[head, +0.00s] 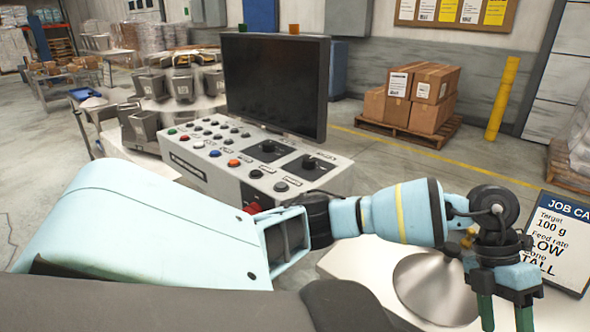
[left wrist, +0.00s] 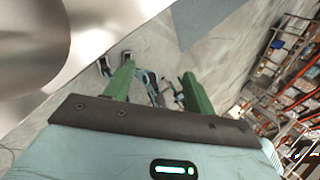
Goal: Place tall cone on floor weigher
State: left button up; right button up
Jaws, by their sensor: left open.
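A grey metal cone-shaped piece (head: 432,290) stands on a white surface (head: 350,268) at the lower right of the head view. In the left wrist view the left gripper (left wrist: 158,70) is open and empty. A shiny curved metal surface (left wrist: 115,35) fills the upper left there. I cannot make out a floor weigher. My right gripper is not in view.
A job card (head: 567,240) at the right reads target 100 g, low feed, tall. A control console (head: 225,165) with a dark screen (head: 277,85) stands in the middle. Boxes on a pallet (head: 412,98) and a yellow post (head: 502,98) stand behind, with open floor between.

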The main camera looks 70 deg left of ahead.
pick_arm(q)
jog(key=s+d+f+n+t+h, duration=0.3)
jog(key=s+d+n+h, duration=0.15)
jog(key=d+h, duration=0.2)
jog(key=s+d+f+n+t+h, duration=0.2)
jog(key=s+d+n+t+h, duration=0.2)
jog(key=d+n+h, duration=0.3)
jog(key=s+a+f+n+t+y, duration=0.4)
jog(key=f+n+y, duration=0.3)
jog(key=f+n, duration=0.2)
jog(key=s+a+f+n+t+y, duration=0.4)
jog(key=s+f+n+y, duration=0.1)
jog(key=f+n+y, duration=0.4)
jog(key=s+a+f+n+g+y, duration=0.1)
jog(key=s+a+f+n+g, duration=0.1)
jog(key=s+f, duration=0.3)
jog(key=s+a+f+n+g+y, duration=0.1)
jog(key=s+f+n+g, duration=0.3)
jog(key=s, duration=1)
jog(key=shift+s+a+f+g, duration=0.3)
jog(key=shift+a+f+g, duration=0.3)
jog(key=shift+f, duration=0.1)
jog(key=shift+o, duration=0.5)
jog(key=shift+w+d, duration=0.1)
